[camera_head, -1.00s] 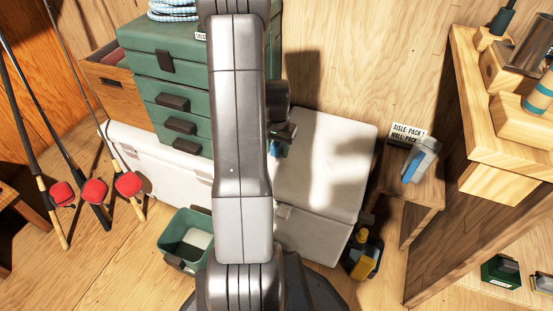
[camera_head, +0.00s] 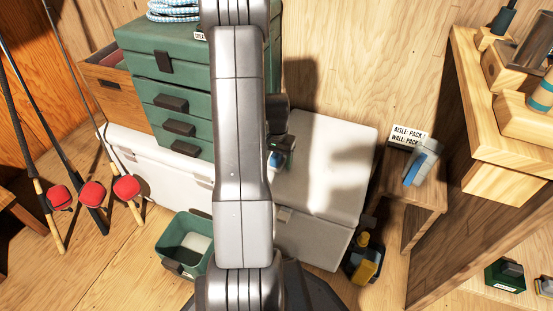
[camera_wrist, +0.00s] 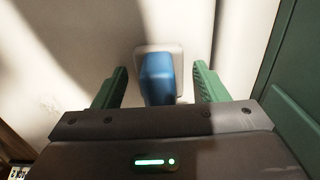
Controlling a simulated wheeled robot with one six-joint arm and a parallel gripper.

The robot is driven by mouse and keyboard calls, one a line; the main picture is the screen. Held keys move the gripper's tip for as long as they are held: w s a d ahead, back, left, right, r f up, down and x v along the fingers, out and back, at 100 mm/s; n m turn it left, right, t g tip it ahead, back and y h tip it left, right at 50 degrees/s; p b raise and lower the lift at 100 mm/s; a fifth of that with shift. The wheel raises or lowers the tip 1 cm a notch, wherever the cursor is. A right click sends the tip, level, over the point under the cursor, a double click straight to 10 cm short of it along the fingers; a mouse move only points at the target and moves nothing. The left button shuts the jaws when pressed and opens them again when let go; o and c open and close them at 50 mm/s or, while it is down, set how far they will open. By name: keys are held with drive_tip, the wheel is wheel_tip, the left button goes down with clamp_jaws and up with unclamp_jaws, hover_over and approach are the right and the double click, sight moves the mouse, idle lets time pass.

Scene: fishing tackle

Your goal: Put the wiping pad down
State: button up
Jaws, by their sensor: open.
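The wiping pad has a blue grip (camera_wrist: 158,78) and a pale grey base. In the wrist view it is against a white surface, apparently the cooler lid. My gripper (camera_wrist: 161,68) is open, with one green finger on each side of the blue grip and a gap on both sides. In the head view my gripper (camera_head: 281,146) is over the left part of the white cooler (camera_head: 325,165), partly behind my arm. A small blue bit of the pad (camera_head: 274,160) shows below it. Contact between the base and the lid cannot be seen clearly.
A green drawer chest (camera_head: 160,95) stands left of my gripper. A small wooden stool (camera_head: 408,192) with a sign (camera_head: 408,137) and a blue-grey object (camera_head: 422,165) is to the right. A green bin (camera_head: 184,243) is on the floor. The right part of the lid is bare.

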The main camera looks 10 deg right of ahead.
wheel_tip(320, 180, up, 12)
drive_tip(key=p, duration=0.4)
drive_tip(key=shift+r, duration=0.2)
drive_tip(key=shift+f, duration=0.1)
wheel_tip(320, 180, down, 12)
drive_tip(key=b, duration=0.4)
drive_tip(key=shift+f, duration=0.25)
wheel_tip(320, 180, up, 3)
drive_tip(key=shift+f+p, duration=0.1)
drive_tip(key=shift+p, duration=0.5)
drive_tip(key=shift+r, duration=0.75)
